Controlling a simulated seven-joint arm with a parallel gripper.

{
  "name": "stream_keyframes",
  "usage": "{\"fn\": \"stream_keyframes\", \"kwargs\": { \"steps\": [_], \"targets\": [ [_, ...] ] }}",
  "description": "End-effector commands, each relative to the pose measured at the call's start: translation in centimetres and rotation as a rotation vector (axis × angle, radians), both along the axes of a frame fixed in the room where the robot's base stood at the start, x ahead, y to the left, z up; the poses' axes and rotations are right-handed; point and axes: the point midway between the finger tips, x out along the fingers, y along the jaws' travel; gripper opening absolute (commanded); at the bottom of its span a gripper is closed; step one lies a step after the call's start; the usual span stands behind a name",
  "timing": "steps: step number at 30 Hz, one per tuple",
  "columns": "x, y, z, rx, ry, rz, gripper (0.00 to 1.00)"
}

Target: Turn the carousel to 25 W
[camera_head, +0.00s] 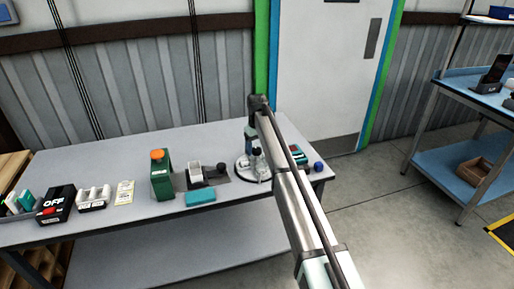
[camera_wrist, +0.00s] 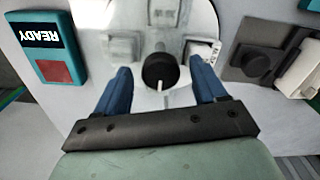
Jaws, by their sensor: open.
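The carousel (camera_head: 242,176) is a pale round disc on the table's right part, partly hidden by my arm. In the wrist view its white plate (camera_wrist: 143,12) carries a round black knob (camera_wrist: 158,66) with a white pointer line towards the picture's bottom. A grey block (camera_wrist: 122,46) sits left of the knob, and a small pale piece with dark marks (camera_wrist: 205,49) sits right of it. No wattage label is readable. My gripper (camera_wrist: 160,70) is open, its two blue fingers either side of the knob, with a visible gap on each side; contact is not shown.
A teal box marked READY (camera_wrist: 48,48) lies left in the wrist view. A dark device with a knob (camera_wrist: 258,60) stands right. Along the table (camera_head: 130,215) are a green bottle-like container (camera_head: 162,178), a teal block (camera_head: 200,197) and a black OFF box (camera_head: 56,205).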

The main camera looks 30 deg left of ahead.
Motion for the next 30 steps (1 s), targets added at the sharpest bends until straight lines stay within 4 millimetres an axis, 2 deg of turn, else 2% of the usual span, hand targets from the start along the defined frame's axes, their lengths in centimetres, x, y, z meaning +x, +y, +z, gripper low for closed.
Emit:
{"fn": "stream_keyframes", "kwargs": {
  "steps": [9, 30],
  "targets": [
    [0.00, 0.00, -0.11, 0.000, 0.000, 0.000, 0.69],
    [0.00, 0.00, -0.08, 0.000, 0.000, 0.000, 0.02]
  ]
}}
